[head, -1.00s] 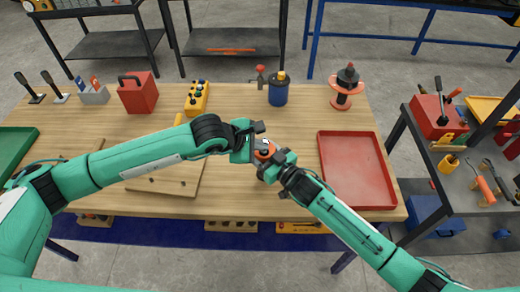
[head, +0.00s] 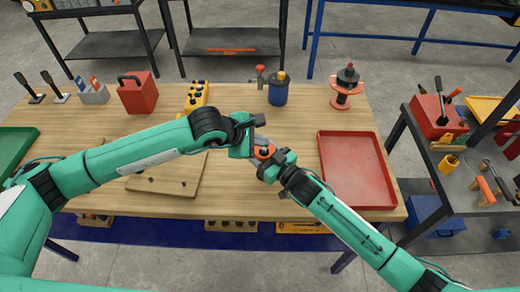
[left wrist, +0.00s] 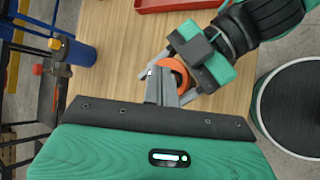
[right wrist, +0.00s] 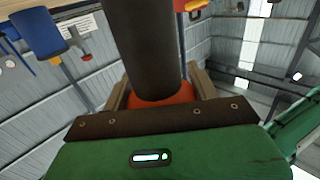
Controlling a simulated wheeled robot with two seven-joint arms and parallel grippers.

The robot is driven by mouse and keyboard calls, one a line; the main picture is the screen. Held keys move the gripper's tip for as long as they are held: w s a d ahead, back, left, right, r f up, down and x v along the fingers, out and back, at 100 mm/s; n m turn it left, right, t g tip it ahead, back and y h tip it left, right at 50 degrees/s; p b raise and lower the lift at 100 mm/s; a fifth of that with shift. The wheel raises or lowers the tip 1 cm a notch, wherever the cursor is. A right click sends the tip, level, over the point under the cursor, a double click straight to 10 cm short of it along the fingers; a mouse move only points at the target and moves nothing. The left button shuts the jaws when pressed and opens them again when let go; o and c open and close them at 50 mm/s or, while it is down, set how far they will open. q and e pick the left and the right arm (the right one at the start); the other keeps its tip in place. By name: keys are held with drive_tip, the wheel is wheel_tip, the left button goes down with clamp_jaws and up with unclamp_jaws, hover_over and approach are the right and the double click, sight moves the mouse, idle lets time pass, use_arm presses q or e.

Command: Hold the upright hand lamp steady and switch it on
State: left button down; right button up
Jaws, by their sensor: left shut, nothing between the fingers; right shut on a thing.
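The hand lamp (head: 264,152) shows in the head view as a small orange and grey top between my two grippers, near the front of the wooden table. In the right wrist view its dark cylindrical body (right wrist: 147,45) and orange part (right wrist: 165,97) sit between the fingers of my right gripper (right wrist: 162,92), which is shut on it. In the left wrist view the lamp's orange ring (left wrist: 178,70) lies right at the tips of my left gripper (left wrist: 161,75). The left gripper is shut and empty; I cannot tell whether it touches the lamp. The lamp's switch is not clear.
A red tray (head: 357,170) lies right of the grippers, and a wooden board (head: 165,178) lies left. A yellow button box (head: 196,97), blue canister (head: 278,90) and red-black spool (head: 346,88) stand at the back. The table between tray and canister is clear.

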use_arm(q)
wheel_tip(320, 180, up, 5)
drive_tip(key=shift+f, duration=0.1)
idle(0.3)
use_arm(e)
drive_tip(key=o, duration=1.3)
drive_tip(key=shift+c, duration=0.2)
